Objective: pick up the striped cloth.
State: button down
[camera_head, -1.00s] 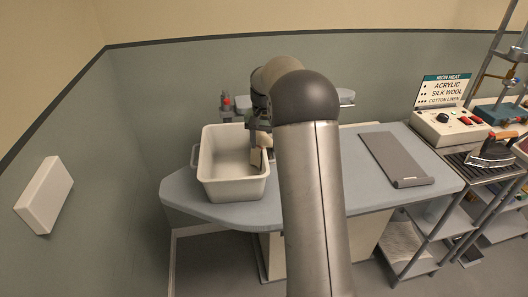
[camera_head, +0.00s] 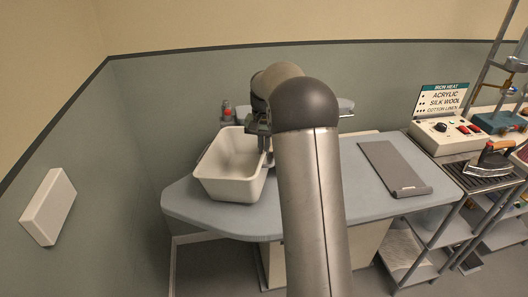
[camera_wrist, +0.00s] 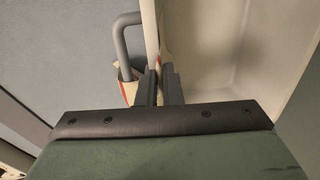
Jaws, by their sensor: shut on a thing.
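The striped cloth (camera_wrist: 129,90) shows as a small cream piece with red edging. It is beside the bin's grey handle and my left finger in the wrist view; a thin reddish strip also shows along the inner side of the bin wall. Most of the cloth is hidden. My gripper (camera_wrist: 160,82) is shut at the rim of the white bin (camera_head: 228,188), with the bin's wall running between its fingers. I cannot tell whether cloth is pinched there too. In the head view my gripper (camera_head: 264,142) is at the bin's right side, partly hidden by my arm.
The bin stands turned and looks slightly tilted on the blue-grey table (camera_head: 220,222). A dark grey mat (camera_head: 393,168) lies at right. An iron (camera_head: 490,160) and a control box (camera_head: 445,135) stand further right. A red-topped bottle (camera_head: 227,112) is behind the bin.

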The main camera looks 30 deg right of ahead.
notch_tip(320, 180, up, 10)
jog(key=p, duration=0.6)
jog(key=shift+f, duration=0.25)
